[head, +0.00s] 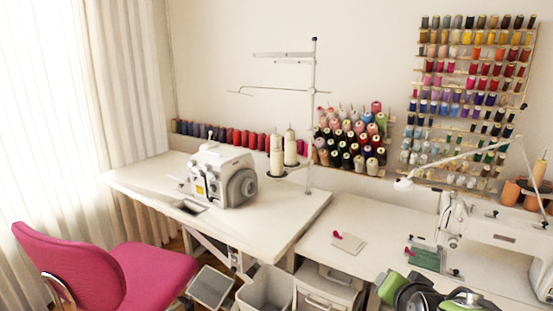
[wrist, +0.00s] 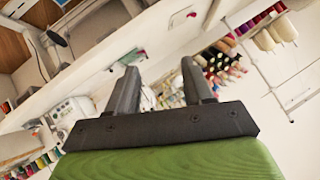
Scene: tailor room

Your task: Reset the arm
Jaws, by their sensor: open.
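My gripper (wrist: 160,72) shows in the wrist view as two dark fingers standing apart, with nothing between them. Its black mount and a green part of my arm fill the bottom of that view. The wrist view is tilted, and the sewing tables and thread racks appear at a slant beyond the fingers. In the head view, green and black parts of my arm show at the bottom right, in front of the right table. I cannot make out the fingers there.
A serger (head: 222,176) stands on the left table (head: 135,178), beside a thread stand (head: 311,120). A sewing machine (head: 500,238) and a small pad (head: 347,243) are on the right table (head: 375,215). A pink chair (head: 155,272) and a white bin (head: 266,290) stand in front.

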